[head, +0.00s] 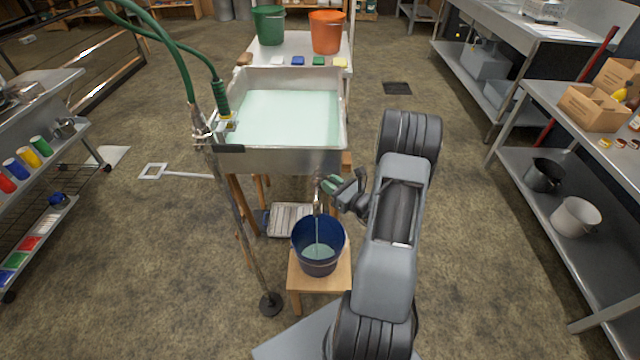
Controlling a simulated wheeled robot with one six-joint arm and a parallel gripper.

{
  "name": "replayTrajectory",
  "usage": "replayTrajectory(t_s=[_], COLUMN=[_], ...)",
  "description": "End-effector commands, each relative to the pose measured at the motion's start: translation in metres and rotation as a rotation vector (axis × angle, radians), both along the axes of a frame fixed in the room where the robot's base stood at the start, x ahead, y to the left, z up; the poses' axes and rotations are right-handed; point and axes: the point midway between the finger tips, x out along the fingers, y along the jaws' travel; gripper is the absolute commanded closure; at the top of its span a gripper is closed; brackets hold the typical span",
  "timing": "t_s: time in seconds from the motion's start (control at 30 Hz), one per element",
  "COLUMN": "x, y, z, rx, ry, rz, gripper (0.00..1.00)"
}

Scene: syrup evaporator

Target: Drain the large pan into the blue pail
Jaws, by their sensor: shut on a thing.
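The large pan (298,160) is a wide metal pan on a wooden stand, holding pale greenish liquid (287,118). A tap (318,198) sits at its front lower side. A thin stream runs from the tap down into the blue pail (298,240). The blue pail stands upright on a small wooden stool (341,277) below the tap and has pale liquid inside. My gripper (330,186) is at the tap, shut on what looks like its handle; the fingers partly hide it.
A hose with a green handle (221,97) hangs on a stand left of the pan. Green (268,25) and orange (327,32) buckets stand on a table behind. A shelved bench with pots (576,217) is at right, a rack (40,150) at left. Floor between is mostly clear.

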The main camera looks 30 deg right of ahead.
Motion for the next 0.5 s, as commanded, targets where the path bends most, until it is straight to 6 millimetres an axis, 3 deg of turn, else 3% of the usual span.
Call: replayTrajectory(t_s=[0.5], x=[-0.0048], y=[-0.0011], z=[-0.0006], rx=[0.002], ry=[0.000], rz=[-0.122], gripper=[1.00])
